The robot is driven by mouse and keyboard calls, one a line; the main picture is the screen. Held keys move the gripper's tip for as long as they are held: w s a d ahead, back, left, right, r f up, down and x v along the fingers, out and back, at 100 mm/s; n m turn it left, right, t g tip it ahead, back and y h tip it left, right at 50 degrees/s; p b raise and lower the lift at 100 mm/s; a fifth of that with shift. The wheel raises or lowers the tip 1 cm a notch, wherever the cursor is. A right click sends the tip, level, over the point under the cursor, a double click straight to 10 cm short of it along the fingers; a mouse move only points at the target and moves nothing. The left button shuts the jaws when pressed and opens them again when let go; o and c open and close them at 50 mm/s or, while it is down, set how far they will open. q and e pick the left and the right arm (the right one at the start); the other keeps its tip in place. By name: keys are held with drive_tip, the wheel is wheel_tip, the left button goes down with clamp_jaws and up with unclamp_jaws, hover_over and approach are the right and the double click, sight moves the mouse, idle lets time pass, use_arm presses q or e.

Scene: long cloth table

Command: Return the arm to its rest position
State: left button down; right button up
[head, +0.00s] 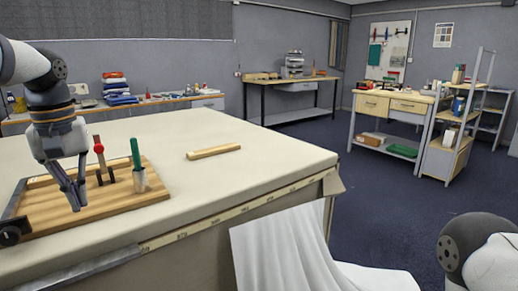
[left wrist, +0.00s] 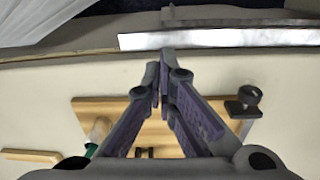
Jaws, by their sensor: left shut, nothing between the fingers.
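My left gripper (head: 76,200) points down over the left part of a wooden board (head: 120,210) on the cloth table (head: 255,165). Its fingers are shut and hold nothing. In the left wrist view the shut fingers (left wrist: 163,85) cross above the board (left wrist: 90,107). The left arm comes in from the upper left. My right arm shows only as a rounded link at the lower right of the head view, and its gripper is out of view.
A red-topped tool (head: 99,150) and a green-handled tool in a pale holder (head: 140,180) stand upright on the board, right of the gripper. A wooden bar (head: 213,152) lies farther right. A black knob (head: 10,234) is at the board's left corner. The table's right half is mostly clear.

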use_arm(q)
drive_tip(key=s+d+f+m, duration=0.1)
drive_tip(key=s+d+f, duration=0.15)
drive_tip(key=f, duration=0.65)
drive_tip(key=s+d+f+m+g+h, duration=0.15)
drive_tip(key=d+f, duration=0.25)
drive_tip(key=f, duration=0.6)
drive_tip(key=s+d+f+m, duration=0.2)
drive_tip(key=d+f, duration=0.2)
drive_tip(key=f, duration=0.5)
drive_tip(key=s+d+f, duration=0.3)
drive_tip(key=s+f, duration=0.6)
drive_tip(key=s, duration=0.5)
drive_tip(key=s+f+m+y, duration=0.1)
drive_tip(key=s+m, duration=0.1)
drive_tip(key=s, duration=1.4)
drive_tip(key=shift+a+f, duration=0.15)
drive_tip(key=shift+a, duration=0.25)
